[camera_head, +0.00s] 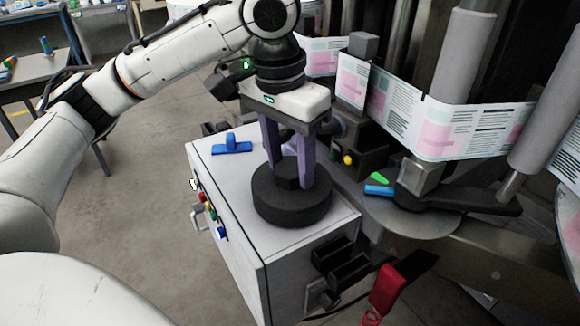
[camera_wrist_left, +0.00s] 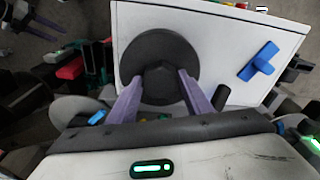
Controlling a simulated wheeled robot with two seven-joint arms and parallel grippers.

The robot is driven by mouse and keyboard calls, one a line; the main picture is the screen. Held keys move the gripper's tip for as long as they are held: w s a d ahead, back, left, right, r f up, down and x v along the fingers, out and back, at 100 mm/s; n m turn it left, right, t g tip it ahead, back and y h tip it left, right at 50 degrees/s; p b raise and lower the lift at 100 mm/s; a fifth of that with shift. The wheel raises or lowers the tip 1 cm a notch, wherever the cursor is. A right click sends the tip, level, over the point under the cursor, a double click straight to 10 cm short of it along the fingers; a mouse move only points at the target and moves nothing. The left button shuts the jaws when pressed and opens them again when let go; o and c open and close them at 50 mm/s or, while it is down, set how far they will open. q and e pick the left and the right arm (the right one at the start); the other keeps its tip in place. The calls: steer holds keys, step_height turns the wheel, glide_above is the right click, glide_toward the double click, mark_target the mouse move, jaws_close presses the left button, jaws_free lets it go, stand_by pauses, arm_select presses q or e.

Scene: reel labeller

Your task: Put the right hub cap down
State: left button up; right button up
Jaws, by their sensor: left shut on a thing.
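The hub cap is a thick black disc with a raised knob (camera_head: 291,205), low over or on the white top of a cabinet (camera_head: 215,175); I cannot tell whether it touches. My left gripper (camera_head: 288,180) comes down from above with its purple fingers shut on the knob. In the left wrist view the hub cap (camera_wrist_left: 185,50) lies between and beyond the fingertips (camera_wrist_left: 160,80), over the white top. The underside of the disc is hidden.
A blue T-shaped handle (camera_head: 232,146) lies on the cabinet top. Black holders (camera_head: 342,264) and a red tag (camera_head: 386,290) are at the cabinet's front right. A label web (camera_head: 440,130) runs around rollers on the right. A blue and a green piece (camera_head: 378,190) lie on a round grey plate.

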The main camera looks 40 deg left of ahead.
arm_select(q)
steer(key=shift+f, duration=0.35)
steer(key=o, duration=1.2)
steer(key=shift+c, duration=0.2)
step_height(320, 180, up, 12)
steer(key=s+p, duration=0.1)
steer(key=p, duration=0.2)
steer(key=shift+s, duration=0.2)
steer(key=shift+a, duration=0.1)
